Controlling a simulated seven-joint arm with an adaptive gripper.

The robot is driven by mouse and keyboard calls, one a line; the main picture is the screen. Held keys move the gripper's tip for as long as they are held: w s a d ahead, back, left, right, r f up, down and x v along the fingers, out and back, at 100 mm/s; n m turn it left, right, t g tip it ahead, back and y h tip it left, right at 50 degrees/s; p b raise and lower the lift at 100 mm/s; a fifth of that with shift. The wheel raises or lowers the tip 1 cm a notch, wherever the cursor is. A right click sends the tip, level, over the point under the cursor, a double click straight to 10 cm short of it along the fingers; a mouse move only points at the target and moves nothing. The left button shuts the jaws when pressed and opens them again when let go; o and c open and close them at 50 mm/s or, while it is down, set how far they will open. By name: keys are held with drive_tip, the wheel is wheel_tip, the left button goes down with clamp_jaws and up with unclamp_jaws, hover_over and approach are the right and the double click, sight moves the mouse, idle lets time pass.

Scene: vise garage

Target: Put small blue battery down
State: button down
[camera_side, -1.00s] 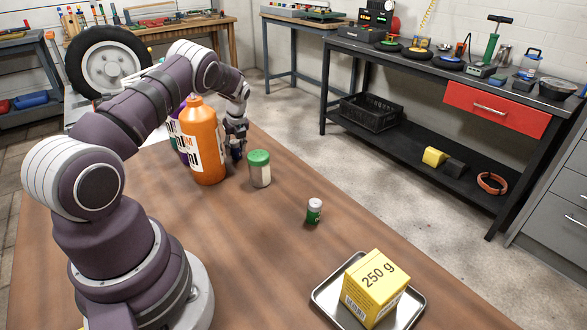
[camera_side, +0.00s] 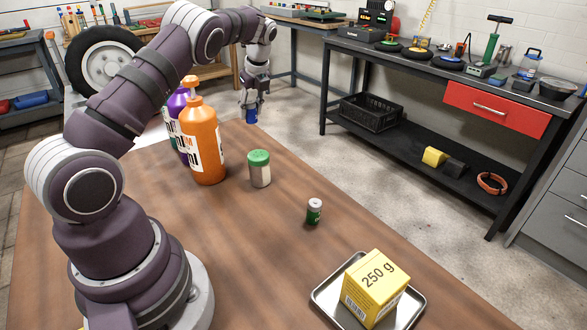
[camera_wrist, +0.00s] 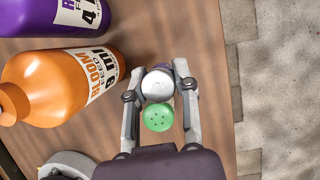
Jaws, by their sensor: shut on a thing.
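My gripper (camera_side: 251,103) is shut on the small blue battery (camera_side: 251,117) and holds it up past the far end of the orange bottle, near the table's far edge in the side view. In the wrist view the battery's silver round end (camera_wrist: 157,83) shows between the two fingers of my gripper (camera_wrist: 159,78). Most of its blue side is hidden there.
The wooden table (camera_side: 230,245) carries an orange bottle (camera_side: 203,145), a purple bottle (camera_side: 177,105), a green-lidded shaker (camera_side: 259,168) and a small green battery (camera_side: 314,211). A metal tray (camera_side: 330,296) holds a yellow box (camera_side: 372,288). Bare table lies between them.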

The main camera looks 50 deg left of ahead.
drive_tip(key=d+r+n+g, duration=0.1)
drive_tip(key=d+r+n, duration=0.25)
drive_tip(key=d, duration=0.55)
drive_tip(key=d+r+n+g, duration=0.2)
drive_tip(key=d+n, duration=0.2)
drive_tip(key=d, duration=0.6)
drive_tip(key=n+g+h, duration=0.2)
drive_tip(key=n+h, duration=0.3)
drive_tip(key=n, duration=0.7)
hover_over(196, 211)
drive_tip(key=w, duration=0.1)
drive_tip(key=f, duration=1)
drive_tip(key=shift+w+a+f, duration=0.1)
drive_tip(key=shift+w+f, duration=0.05)
drive_tip(key=shift+w, duration=0.05)
wheel_tip(196, 211, down, 6)
drive_tip(key=shift+f, duration=0.1)
drive_tip(key=shift+f, duration=0.15)
